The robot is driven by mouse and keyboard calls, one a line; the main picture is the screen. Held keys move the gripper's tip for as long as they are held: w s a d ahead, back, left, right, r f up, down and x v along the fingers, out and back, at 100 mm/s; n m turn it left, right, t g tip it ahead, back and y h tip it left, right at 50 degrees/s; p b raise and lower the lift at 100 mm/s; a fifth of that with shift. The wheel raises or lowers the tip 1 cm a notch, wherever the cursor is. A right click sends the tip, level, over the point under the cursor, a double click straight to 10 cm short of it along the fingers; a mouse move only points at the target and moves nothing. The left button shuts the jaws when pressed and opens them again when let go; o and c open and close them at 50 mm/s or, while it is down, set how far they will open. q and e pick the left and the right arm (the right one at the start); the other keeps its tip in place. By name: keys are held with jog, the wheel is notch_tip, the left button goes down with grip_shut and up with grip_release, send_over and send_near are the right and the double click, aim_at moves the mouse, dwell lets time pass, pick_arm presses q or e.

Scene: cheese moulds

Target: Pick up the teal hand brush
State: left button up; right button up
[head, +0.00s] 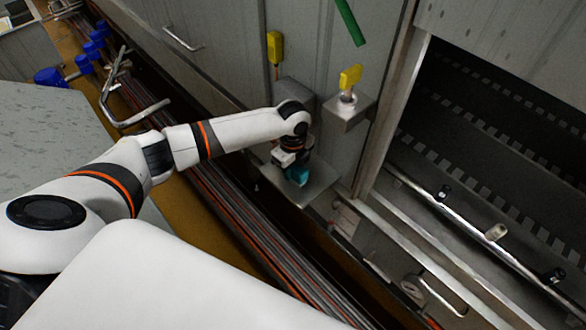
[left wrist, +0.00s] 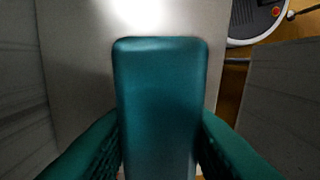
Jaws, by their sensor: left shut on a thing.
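The teal hand brush (left wrist: 162,105) fills the middle of the left wrist view, with a dark finger pad against each side of it. In the head view a small teal part of the brush (head: 298,176) shows below my left wrist, over a small metal shelf (head: 318,186). My left gripper (head: 291,160) is shut on the brush. I cannot tell whether the brush touches the shelf. The shelf's bare metal also shows behind the brush in the left wrist view (left wrist: 80,60). My right gripper is not in view.
A yellow-handled tool (head: 349,78) stands in a metal holder (head: 348,112) beside the shelf. Another yellow-handled tool (head: 275,47) is by the wall. Pipes (head: 215,200) run along the floor below. An open dark cabinet (head: 480,130) is at the right, with a metal rail in front.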

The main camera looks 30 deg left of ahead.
pick_arm(q)
jog(key=shift+r+b, duration=0.4)
jog(key=r, duration=0.2)
jog(key=r+b, duration=0.1)
jog(key=r, duration=0.1)
jog(key=s+r, duration=0.1)
jog(key=r, duration=0.1)
jog(key=shift+a+r, duration=0.25)
jog(key=shift+r, duration=0.1)
jog(key=s+a+b, duration=0.1)
jog(key=s+a, duration=0.2)
jog(key=s, duration=0.6)
jog(key=s+a+b, duration=0.2)
jog(key=s+a, duration=0.1)
jog(key=s, duration=0.6)
jog(key=shift+w, duration=0.1)
